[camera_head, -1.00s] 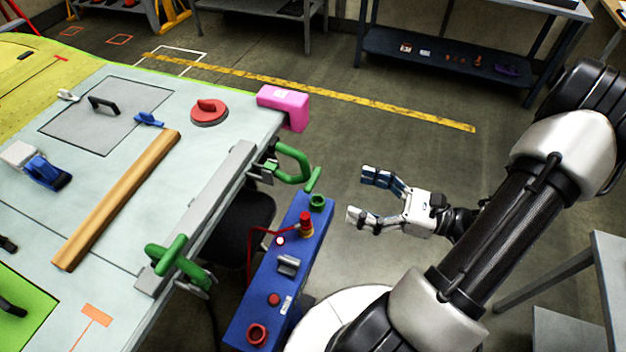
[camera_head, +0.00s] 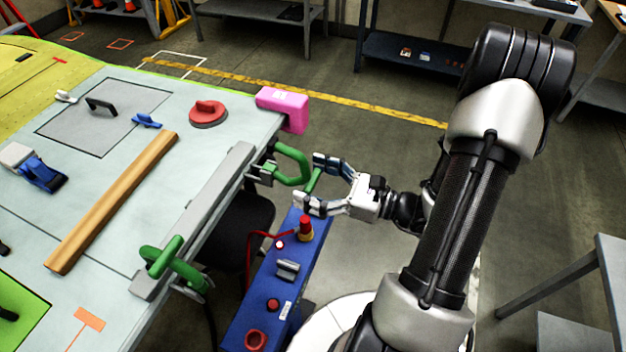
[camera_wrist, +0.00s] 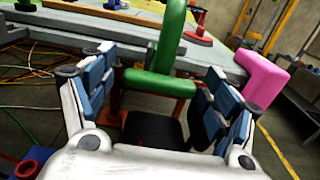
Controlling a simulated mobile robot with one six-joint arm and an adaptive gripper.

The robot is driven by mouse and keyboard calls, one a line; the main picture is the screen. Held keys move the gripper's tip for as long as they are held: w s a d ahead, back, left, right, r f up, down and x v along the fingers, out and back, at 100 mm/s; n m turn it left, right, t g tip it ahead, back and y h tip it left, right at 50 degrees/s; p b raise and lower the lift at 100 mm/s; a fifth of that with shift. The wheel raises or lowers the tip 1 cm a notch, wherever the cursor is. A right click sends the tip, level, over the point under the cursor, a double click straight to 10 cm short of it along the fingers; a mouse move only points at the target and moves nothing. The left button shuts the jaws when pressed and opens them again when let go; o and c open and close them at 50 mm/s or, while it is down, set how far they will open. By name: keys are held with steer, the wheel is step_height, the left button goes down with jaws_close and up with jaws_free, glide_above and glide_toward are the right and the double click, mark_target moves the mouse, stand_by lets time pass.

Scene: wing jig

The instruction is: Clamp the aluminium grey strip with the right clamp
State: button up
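The aluminium grey strip (camera_head: 200,215) lies along the table's right edge. A green clamp (camera_head: 290,163) sits at the strip's far end, its handle (camera_head: 314,180) sticking out past the edge. The picture does not label it, but it is the clamp farther right. My gripper (camera_head: 312,182) is open, with its fingers on either side of this handle. In the wrist view the green handle (camera_wrist: 160,82) lies crosswise between the open fingers; contact cannot be told. A second green clamp (camera_head: 172,260) sits at the strip's near end.
A blue panel box (camera_head: 262,320) with a red button and knobs stands below my gripper. A pink block (camera_head: 284,108) sits on the table corner beyond the clamp. A wooden bar (camera_head: 112,200) lies on the table. The floor beyond my gripper is clear.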

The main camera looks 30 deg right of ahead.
steer(key=c, duration=1.5)
